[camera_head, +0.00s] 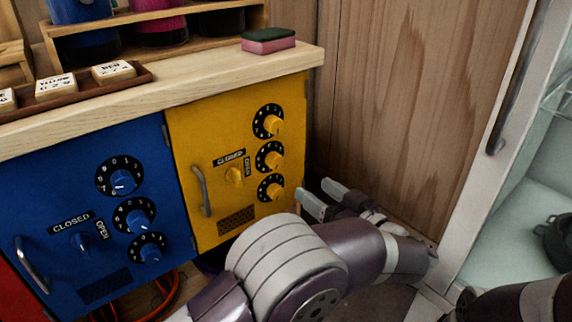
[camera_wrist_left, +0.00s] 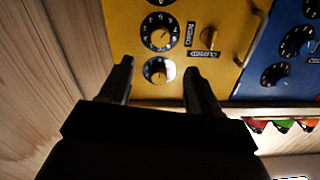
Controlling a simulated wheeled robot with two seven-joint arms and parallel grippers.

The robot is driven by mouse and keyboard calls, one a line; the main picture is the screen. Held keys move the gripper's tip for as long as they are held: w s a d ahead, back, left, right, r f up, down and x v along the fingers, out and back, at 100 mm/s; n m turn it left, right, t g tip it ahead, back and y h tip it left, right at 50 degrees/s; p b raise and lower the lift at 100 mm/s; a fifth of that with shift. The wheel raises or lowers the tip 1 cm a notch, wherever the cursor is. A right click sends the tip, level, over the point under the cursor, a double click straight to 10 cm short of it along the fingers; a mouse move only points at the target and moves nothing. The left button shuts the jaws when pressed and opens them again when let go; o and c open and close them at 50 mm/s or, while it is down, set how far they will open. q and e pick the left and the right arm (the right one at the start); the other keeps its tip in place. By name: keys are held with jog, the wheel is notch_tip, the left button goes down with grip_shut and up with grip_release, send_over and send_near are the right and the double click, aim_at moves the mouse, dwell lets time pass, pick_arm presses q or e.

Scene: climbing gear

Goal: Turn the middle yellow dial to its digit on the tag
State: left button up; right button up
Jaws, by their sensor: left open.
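The yellow cabinet door (camera_head: 205,150) has three black dials with yellow knobs in a column. The middle dial (camera_head: 269,156) is between the top dial (camera_head: 268,121) and the bottom dial (camera_head: 270,187). I cannot read its setting. My left gripper (camera_head: 328,196) is open and empty, low in front and to the right of the door. The left wrist view is upside down against the head view: the middle dial (camera_wrist_left: 159,33) shows beyond the fingertips, and the top dial (camera_wrist_left: 159,70) shows between the fingers. My right gripper is out of view.
A blue cabinet door (camera_head: 60,180) with similar dials stands to the left. On the wooden counter (camera_head: 200,80) are a tray of lettered tiles (camera_head: 113,71) and a sponge (camera_head: 268,41). A wooden wall (camera_head: 400,100) and a white cabinet (camera_head: 480,180) are to the right.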

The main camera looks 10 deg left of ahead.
aim_at(278, 163)
pick_arm(q)
jog(key=b+x, duration=0.2)
jog(key=x, duration=0.1)
jog(key=b+x, duration=0.2)
jog(key=x, duration=0.2)
jog(key=b+x, duration=0.2)
jog(key=x, duration=0.2)
jog(key=shift+w+a+f, duration=0.1)
jog(key=shift+a+f, duration=0.1)
jog(key=shift+f, duration=0.1)
jog(key=shift+w+a+r, duration=0.25)
jog(key=shift+w+a, duration=0.1)
jog(key=shift+a, duration=0.1)
jog(key=c, duration=1)
